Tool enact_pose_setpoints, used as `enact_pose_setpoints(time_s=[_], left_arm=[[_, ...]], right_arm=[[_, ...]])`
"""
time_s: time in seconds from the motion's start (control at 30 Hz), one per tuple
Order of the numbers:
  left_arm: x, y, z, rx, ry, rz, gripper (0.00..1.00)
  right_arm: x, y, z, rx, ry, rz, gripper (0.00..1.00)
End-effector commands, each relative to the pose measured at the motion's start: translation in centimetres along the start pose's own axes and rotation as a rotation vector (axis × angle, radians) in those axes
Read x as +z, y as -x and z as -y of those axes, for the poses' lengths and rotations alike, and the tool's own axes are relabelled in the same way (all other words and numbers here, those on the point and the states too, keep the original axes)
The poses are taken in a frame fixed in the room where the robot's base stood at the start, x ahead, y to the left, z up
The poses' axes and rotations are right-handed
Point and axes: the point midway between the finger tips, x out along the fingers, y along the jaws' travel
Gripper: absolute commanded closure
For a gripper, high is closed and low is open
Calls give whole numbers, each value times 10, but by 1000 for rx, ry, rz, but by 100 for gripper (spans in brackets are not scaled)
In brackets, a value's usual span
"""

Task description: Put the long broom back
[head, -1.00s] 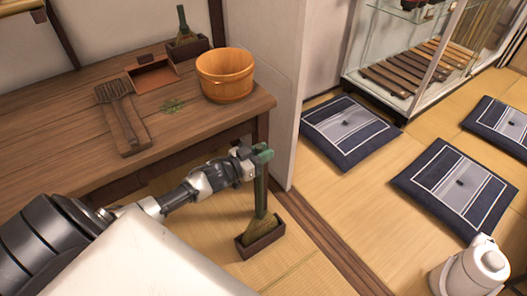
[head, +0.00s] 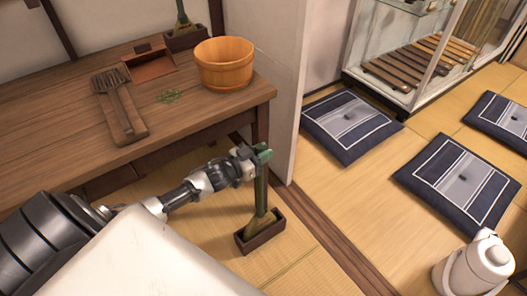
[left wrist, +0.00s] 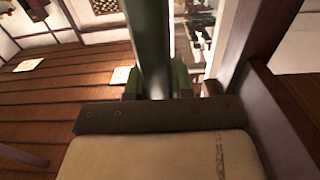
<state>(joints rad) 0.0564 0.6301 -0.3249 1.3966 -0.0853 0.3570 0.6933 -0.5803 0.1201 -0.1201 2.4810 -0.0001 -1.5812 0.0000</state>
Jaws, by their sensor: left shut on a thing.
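The long broom (head: 261,192) has a green handle and stands nearly upright with its bristles down. Its bristle end is inside a small dark open box (head: 262,241) on the tatami floor; how deep it reaches is hidden by the box wall. My left gripper (head: 260,153) is shut on the handle near its upper end. In the left wrist view the green handle (left wrist: 148,40) runs between the fingers (left wrist: 157,82). My right gripper is not in view.
The wooden table (head: 55,140) beside my left arm bears a wooden tub (head: 224,66), a hand brush (head: 120,105), green crumbs, a dustpan (head: 147,68) and a short broom in a holder (head: 185,38). A wall end stands behind the box. Cushions (head: 352,127) and a white pot (head: 474,265) lie right.

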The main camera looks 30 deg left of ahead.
Motion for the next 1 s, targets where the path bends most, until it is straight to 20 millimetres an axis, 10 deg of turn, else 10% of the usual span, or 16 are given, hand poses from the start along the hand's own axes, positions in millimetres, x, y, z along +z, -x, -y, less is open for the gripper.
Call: enact_pose_setpoints(time_s=[0.13,0.17,0.33,0.73,1.0], left_arm=[[-2,0,0,0,0,-3,100],[-2,0,0,0,0,-3,75],[-1,0,0,0,0,-2,49],[0,9,0,-1,1,2,48],[-1,58,0,0,1,4,48]], right_arm=[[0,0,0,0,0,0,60],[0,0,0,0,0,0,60],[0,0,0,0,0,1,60],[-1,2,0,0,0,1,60],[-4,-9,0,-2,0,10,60]])
